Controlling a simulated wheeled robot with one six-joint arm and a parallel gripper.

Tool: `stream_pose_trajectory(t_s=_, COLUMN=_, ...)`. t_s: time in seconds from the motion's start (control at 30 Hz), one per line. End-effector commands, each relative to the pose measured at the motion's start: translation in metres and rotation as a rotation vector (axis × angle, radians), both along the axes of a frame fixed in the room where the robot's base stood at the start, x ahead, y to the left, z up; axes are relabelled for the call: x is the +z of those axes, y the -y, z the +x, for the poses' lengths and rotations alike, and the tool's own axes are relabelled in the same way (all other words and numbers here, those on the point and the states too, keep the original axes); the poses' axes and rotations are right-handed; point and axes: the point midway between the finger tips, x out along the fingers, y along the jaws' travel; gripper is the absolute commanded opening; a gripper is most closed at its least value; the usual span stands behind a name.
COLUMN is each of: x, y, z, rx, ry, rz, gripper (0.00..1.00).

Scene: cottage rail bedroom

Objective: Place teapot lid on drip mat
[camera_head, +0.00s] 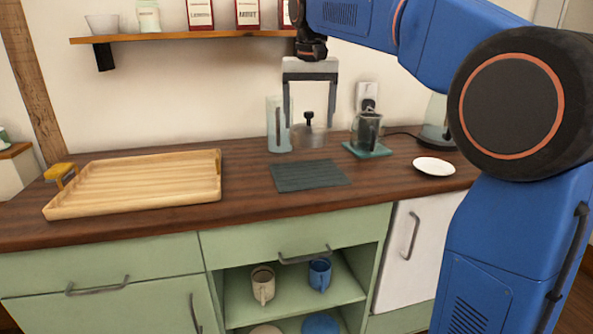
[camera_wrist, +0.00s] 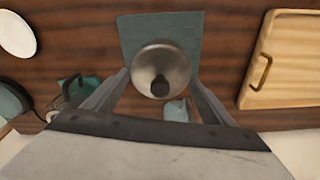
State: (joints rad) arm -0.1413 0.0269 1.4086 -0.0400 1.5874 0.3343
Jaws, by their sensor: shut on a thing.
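The teapot lid (camera_head: 308,137) is a round greyish disc with a black knob. My gripper (camera_head: 310,124) is shut on it, with one finger at each side of the rim. In the wrist view the lid (camera_wrist: 146,62) sits between the fingertips of my gripper (camera_wrist: 161,78), knob towards the camera. The drip mat (camera_head: 310,176) is a dark grey-green ribbed rectangle lying flat on the counter. In the head view the lid appears in the air above and behind it. In the wrist view the lid covers part of the mat (camera_wrist: 135,30).
A glass jar (camera_head: 273,130) stands behind the mat. A glass pot (camera_head: 367,129) stands on a teal trivet (camera_head: 381,152) to the right, near a white plate (camera_head: 434,166). A wooden tray (camera_head: 140,185) lies left. Bare counter surrounds the mat.

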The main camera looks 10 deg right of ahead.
Motion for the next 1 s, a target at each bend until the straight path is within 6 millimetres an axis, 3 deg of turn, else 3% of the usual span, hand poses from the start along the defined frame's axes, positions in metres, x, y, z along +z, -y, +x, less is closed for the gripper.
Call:
stream_pose_trajectory(t_s=0.2, x=-0.035, y=0.000, z=-0.002, rx=0.000, ry=-0.002, rz=-0.001, gripper=0.49)
stream_pose_trajectory(t_s=0.47, x=-0.053, y=0.000, z=-0.002, rx=0.000, ry=0.000, rz=0.000, gripper=0.49)
stream_pose_trajectory(t_s=0.7, x=-0.084, y=0.000, z=-0.002, rx=0.000, ry=-0.002, rz=-0.001, gripper=0.49)
stream_pose_trajectory(t_s=1.0, x=-0.091, y=0.000, z=-0.002, rx=0.000, ry=0.000, rz=0.000, gripper=0.49)
